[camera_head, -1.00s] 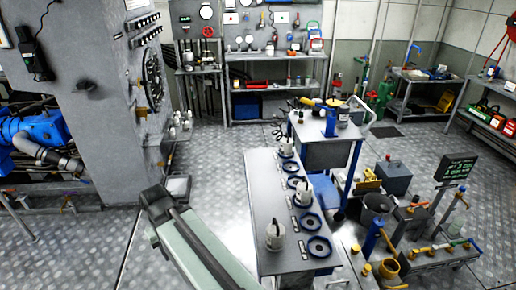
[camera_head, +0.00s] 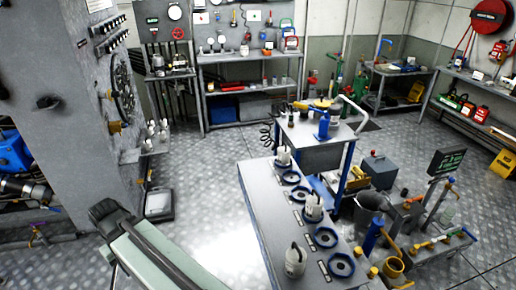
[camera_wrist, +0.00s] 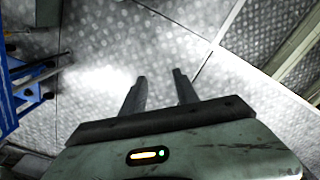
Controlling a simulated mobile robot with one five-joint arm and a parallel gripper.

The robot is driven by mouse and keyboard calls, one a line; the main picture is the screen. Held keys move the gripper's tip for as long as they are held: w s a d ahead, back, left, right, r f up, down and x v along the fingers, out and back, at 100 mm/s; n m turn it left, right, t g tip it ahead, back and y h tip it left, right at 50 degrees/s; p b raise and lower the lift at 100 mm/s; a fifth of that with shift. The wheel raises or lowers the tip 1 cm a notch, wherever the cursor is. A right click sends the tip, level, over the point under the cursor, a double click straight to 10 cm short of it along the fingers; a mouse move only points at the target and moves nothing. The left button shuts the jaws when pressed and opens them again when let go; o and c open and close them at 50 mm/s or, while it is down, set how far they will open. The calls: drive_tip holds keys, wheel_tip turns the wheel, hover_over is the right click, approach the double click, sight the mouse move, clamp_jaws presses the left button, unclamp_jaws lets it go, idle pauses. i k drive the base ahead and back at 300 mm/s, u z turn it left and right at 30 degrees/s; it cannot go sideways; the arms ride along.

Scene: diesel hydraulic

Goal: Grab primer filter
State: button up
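Several white canisters stand on the long grey bench (camera_head: 262,205) in the head view: one at the far end (camera_head: 283,157), one in the middle (camera_head: 313,207) and one at the near end (camera_head: 295,261). Blue rings (camera_head: 325,237) lie beside them. I cannot tell from the frames which one is the primer filter. In the wrist view my gripper (camera_wrist: 160,80) has its two fingers apart, with nothing between them and only floor behind. My arm is left of the bench in the head view, apart from the canisters.
A blue-legged table (camera_head: 308,133) with a blue bottle (camera_head: 324,126) stands behind the bench. A grey bucket (camera_head: 370,208) and pump parts stand to the right. A grey pillar (camera_head: 65,130) rises at the left.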

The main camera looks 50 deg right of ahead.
sight(283, 159)
drive_tip(key=i, duration=1)
drive_tip(key=z, duration=0.05)
